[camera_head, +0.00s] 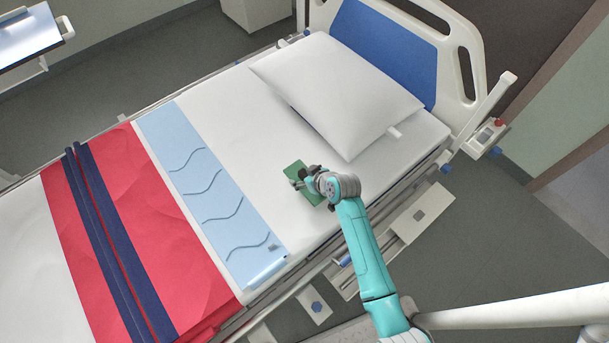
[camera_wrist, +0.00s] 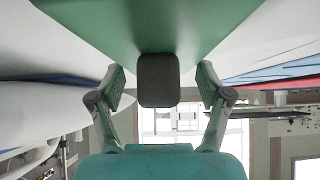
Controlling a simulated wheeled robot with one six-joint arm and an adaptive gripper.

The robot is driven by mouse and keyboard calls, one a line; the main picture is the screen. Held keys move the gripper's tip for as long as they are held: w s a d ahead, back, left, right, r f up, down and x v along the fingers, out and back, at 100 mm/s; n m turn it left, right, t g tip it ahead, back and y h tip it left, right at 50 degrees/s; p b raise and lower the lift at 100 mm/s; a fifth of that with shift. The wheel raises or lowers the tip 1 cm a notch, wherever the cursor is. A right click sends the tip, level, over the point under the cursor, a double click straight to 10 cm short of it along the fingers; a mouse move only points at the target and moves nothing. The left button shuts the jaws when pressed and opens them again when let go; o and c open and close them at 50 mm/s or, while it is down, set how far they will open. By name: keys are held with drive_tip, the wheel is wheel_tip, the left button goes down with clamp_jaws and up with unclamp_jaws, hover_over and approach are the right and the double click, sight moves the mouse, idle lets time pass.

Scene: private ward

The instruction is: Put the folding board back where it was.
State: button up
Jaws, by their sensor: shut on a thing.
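The green board (camera_head: 313,196), which I take to be the folding board, is at my gripper over the white bed sheet, between the pillow and the light blue strip. My gripper (camera_head: 303,184) hides part of it. In the wrist view the green board (camera_wrist: 100,18) fills the top middle. A dark grey block (camera_wrist: 158,80) shows at its lower edge, between the two fingers of my gripper (camera_wrist: 160,90). My gripper is shut on the board. Whether the board touches the sheet cannot be told.
The bed holds a white pillow (camera_head: 337,92), a light blue strip with wavy lines (camera_head: 205,190) and a red cover (camera_head: 85,230) with dark blue straps. A bed rail (camera_head: 410,215) runs along the near side. An overbed table (camera_head: 28,32) stands at top left.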

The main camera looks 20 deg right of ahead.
drive_tip(key=o, duration=1.8)
drive_tip(key=shift+f, duration=0.1)
drive_tip(key=shift+c, duration=0.2)
drive_tip(key=v, duration=1.2)
